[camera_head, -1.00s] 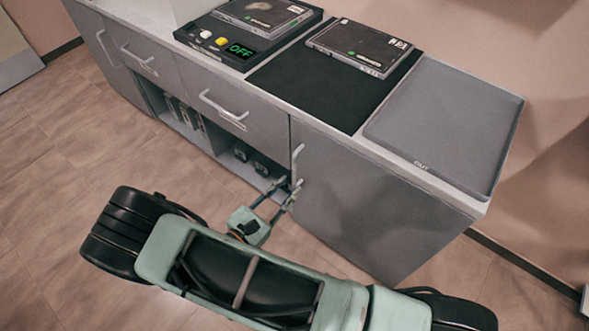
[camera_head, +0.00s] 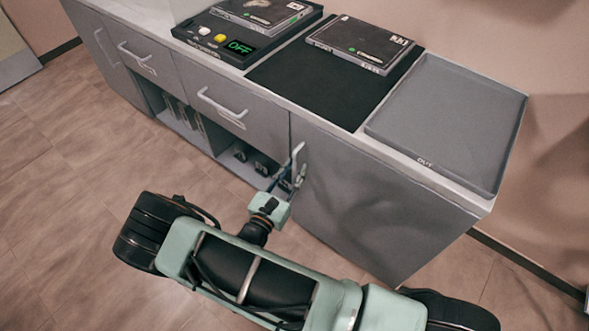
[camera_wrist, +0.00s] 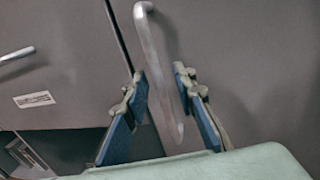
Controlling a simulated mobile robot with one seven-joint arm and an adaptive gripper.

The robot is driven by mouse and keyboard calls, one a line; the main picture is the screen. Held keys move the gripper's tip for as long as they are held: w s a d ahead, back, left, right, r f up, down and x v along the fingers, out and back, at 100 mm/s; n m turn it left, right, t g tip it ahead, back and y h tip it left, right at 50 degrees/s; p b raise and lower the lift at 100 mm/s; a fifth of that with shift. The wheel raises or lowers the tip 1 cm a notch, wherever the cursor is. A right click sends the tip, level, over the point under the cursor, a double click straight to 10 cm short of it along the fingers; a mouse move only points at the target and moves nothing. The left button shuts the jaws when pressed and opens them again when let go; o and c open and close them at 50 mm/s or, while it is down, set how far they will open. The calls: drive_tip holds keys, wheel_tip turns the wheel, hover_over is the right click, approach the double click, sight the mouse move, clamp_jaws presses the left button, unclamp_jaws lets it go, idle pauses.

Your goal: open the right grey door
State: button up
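The right grey door (camera_head: 365,205) is the large plain panel at the right end of the cabinet and looks closed. Its upright bar handle (camera_head: 298,160) is near its left edge. In the wrist view the handle (camera_wrist: 160,65) runs from the top middle down between my fingers, on the grey door (camera_wrist: 250,60). My gripper (camera_head: 284,182) is at the lower part of the handle. In the wrist view my gripper (camera_wrist: 160,80) is open, with one blue-padded finger on each side of the bar. A gap shows beside the left finger; contact on the right is unclear.
Left of the door are a drawer (camera_head: 222,100) with a handle and an open shelf (camera_head: 185,125) holding dark items. On top are a grey OUT tray (camera_head: 450,115), a black mat (camera_head: 300,85), cases and a device reading OFF (camera_head: 240,46). The floor at left is clear.

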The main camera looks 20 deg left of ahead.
drive_tip(key=shift+w, duration=0.3)
clamp_jaws()
drive_tip(key=shift+s, duration=0.15)
